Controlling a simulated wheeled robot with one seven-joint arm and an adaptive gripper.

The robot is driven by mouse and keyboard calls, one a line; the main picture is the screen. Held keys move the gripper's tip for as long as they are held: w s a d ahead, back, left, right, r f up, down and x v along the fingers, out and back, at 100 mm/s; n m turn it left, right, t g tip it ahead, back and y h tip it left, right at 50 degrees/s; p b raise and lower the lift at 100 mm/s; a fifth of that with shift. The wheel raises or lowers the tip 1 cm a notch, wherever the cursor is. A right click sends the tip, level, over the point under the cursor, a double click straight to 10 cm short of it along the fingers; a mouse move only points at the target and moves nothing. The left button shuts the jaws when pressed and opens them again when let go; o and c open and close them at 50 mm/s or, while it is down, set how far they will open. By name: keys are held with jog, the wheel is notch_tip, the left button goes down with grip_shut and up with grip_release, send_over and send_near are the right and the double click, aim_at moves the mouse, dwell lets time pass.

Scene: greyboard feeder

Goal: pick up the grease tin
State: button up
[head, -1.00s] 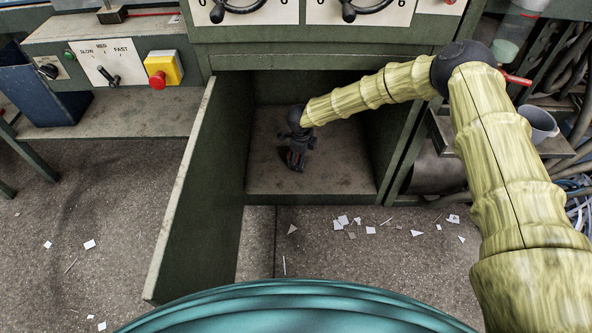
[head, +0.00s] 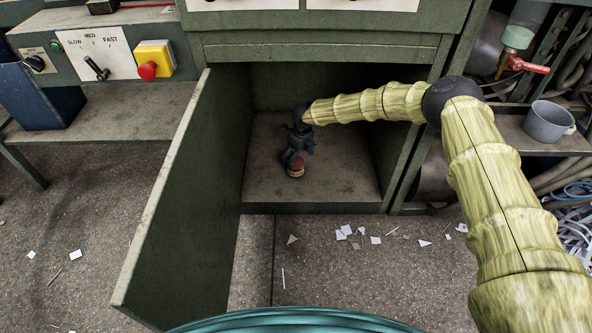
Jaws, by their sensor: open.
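The grease tin (head: 297,171), a small round reddish tin with a pale band, stands on the floor of the open cabinet (head: 340,190). My gripper (head: 293,160), dark and small in the picture, is inside the cabinet directly over or around the tin's upper part. Its fingers are open and hide part of the tin. I cannot tell whether they touch it.
The cabinet's door (head: 170,200) stands open at the left, and its right wall is close beside my arm. A grey mug (head: 548,121) stands on a shelf at the right. Paper scraps (head: 345,231) lie on the floor.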

aim_at(296, 162)
jog(key=shift+w+a+f+b, duration=0.1)
jog(key=shift+a+f+b, duration=0.05)
jog(key=shift+f+b, duration=0.6)
jog(key=shift+w+a+f+b, duration=0.1)
jog(key=shift+f+b, duration=0.4)
jog(key=shift+f, duration=0.5)
jog(key=shift+w+a+f+b, duration=0.1)
jog(key=shift+a+f+b, duration=0.05)
jog(key=shift+f+b, duration=0.6)
jog(key=c, duration=1.3)
